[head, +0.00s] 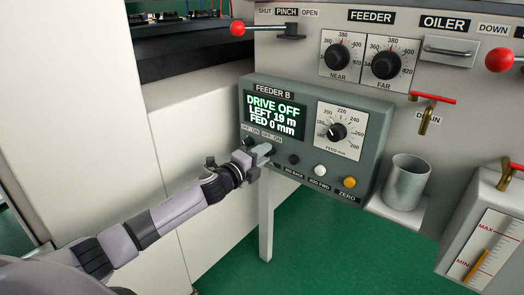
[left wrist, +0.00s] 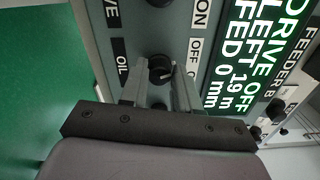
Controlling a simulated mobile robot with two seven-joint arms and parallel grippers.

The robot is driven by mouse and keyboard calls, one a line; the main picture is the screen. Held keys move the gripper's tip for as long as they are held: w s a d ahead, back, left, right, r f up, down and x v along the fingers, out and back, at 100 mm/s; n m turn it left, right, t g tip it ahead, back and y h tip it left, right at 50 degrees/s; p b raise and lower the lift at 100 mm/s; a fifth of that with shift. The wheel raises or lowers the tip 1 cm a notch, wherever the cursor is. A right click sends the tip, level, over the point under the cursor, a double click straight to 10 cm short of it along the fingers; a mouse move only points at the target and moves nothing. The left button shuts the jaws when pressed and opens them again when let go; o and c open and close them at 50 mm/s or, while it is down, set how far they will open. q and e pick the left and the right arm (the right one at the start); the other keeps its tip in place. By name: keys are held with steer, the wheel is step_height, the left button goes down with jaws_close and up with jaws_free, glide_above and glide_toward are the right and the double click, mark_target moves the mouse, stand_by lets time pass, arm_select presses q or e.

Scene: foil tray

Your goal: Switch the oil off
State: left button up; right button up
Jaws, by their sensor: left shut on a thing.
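The oil switch is a small black knob (left wrist: 160,68) on the grey-green FEEDER B panel (head: 231,125). It sits between the OIL label (left wrist: 122,67) and a partly covered OFF/ON label (left wrist: 194,50). My left gripper (head: 262,152) is at the panel's lower left in the head view. In the left wrist view, its two fingers (left wrist: 162,82) are shut on the oil knob, one on each side. The knob's pointer is too small to read. In the head view the gripper hides the knob. My right gripper is not in view.
The display (head: 271,116) reads DRIVE OFF, LEFT 19 m, FED 0 mm. The drive knob (left wrist: 158,3) is close beside the oil knob. Black, white and yellow buttons (head: 320,171) lie to the right. A metal cup (head: 407,180) stands under a red-handled drain tap (head: 430,105).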

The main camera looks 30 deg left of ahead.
arm_select(q)
steer(key=shift+n+p, duration=0.5)
steer(key=shift+n, duration=0.6)
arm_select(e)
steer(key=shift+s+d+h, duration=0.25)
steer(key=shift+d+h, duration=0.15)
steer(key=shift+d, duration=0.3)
arm_select(q)
steer(key=o, duration=1)
steer(key=shift+o, duration=0.2)
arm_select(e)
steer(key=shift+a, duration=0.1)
